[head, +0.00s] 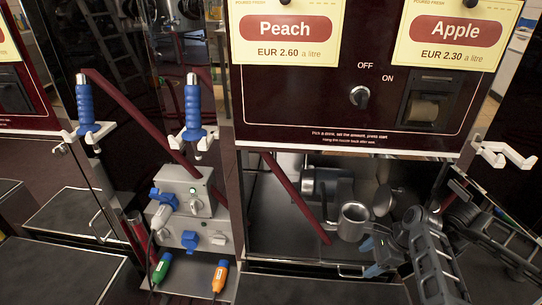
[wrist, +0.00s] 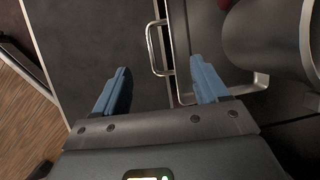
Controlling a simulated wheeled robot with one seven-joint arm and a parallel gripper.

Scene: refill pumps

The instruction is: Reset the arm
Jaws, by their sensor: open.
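My gripper (head: 371,257) is at the lower right of the head view, low in front of the refill machine's bay. In the wrist view its two blue fingers (wrist: 160,70) stand wide apart with nothing between them. A metal jug (head: 354,218) stands in the bay just beyond and left of the gripper, apart from it as far as I can see. A large metal cylinder at the upper right of the wrist view (wrist: 265,42) may be this jug. My arm comes in from the right edge of the head view.
The refill machine's dark red panel (head: 300,100) rises above the bay. An empty white holder (head: 503,153) juts out at right. Two blue nozzles (head: 86,107) (head: 193,108) hang at left. A grey box (head: 186,190), green plug (head: 161,268) and orange plug (head: 219,276) are lower left.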

